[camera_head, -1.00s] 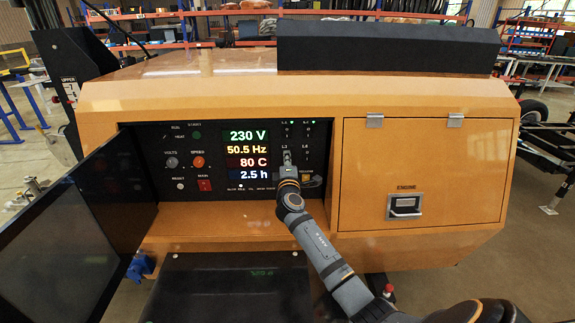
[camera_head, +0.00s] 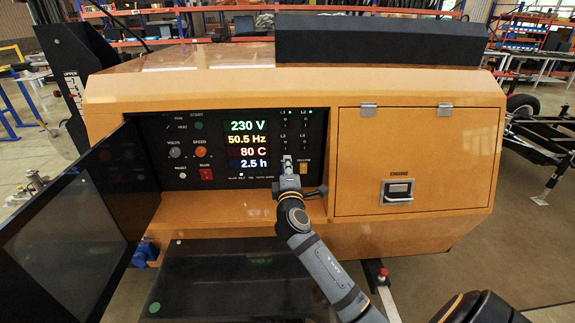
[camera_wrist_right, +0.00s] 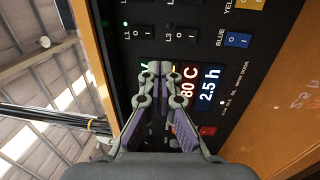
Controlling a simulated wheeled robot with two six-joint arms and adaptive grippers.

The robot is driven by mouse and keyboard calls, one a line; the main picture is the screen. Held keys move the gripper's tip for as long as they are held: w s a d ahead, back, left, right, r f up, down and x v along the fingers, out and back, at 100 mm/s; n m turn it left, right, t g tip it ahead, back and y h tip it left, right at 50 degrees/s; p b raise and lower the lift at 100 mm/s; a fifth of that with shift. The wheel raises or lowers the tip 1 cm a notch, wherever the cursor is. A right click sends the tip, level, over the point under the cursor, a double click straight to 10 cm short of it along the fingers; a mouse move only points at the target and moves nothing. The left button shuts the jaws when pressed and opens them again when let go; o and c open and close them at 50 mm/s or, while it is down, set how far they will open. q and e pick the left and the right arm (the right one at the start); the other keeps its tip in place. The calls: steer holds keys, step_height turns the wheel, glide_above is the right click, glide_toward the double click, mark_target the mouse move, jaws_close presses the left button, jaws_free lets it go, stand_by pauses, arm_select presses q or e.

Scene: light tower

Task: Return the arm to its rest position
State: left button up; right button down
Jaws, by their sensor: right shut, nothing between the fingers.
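My right gripper (camera_head: 288,160) is in front of the black control panel (camera_head: 150,134), near the lower right of the lit display. Its arm comes up from the lower right of the head view. In the right wrist view the gripper (camera_wrist_right: 155,68) has its fingertips together with nothing between them, and it covers part of the display. The display (camera_head: 247,143) reads 230 V, 50.5 Hz, 80 C and 2.5 h. My left gripper is not in view.
The orange housing (camera_head: 250,85) fills the middle. A dark open door (camera_head: 70,235) stands at the left. A closed engine door (camera_head: 415,150) with a latch (camera_head: 397,191) is right of the panel. A yellow switch (camera_head: 304,169) sits beside the gripper. Shelves stand behind.

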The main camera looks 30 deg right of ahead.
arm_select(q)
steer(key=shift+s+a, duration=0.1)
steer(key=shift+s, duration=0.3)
